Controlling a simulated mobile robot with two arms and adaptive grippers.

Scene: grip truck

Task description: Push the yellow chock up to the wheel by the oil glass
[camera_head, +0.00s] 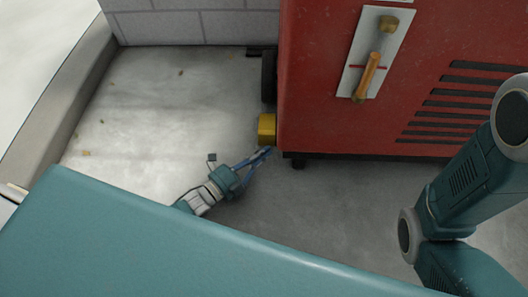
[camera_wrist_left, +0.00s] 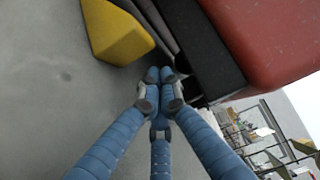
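The yellow chock (camera_head: 267,129) is on the concrete floor beside the lower left corner of the red machine (camera_head: 330,120). A dark wheel (camera_head: 268,76) stands just beyond it at the machine's left side, with a small gap appearing between them. The oil glass (camera_head: 371,70), an amber tube with brass ends on a white plate, is on the machine. My left gripper (camera_head: 266,151) is just on the near side of the chock. In the left wrist view its fingertips (camera_wrist_left: 160,77) are together and empty, close beside the chock (camera_wrist_left: 117,32). My right gripper is out of view.
A grey block wall (camera_head: 200,27) stands at the back, with a raised kerb (camera_head: 73,90) on the left. Floor left of the chock is clear. A small caster (camera_head: 298,162) is under the machine's near edge. My right arm is at the right.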

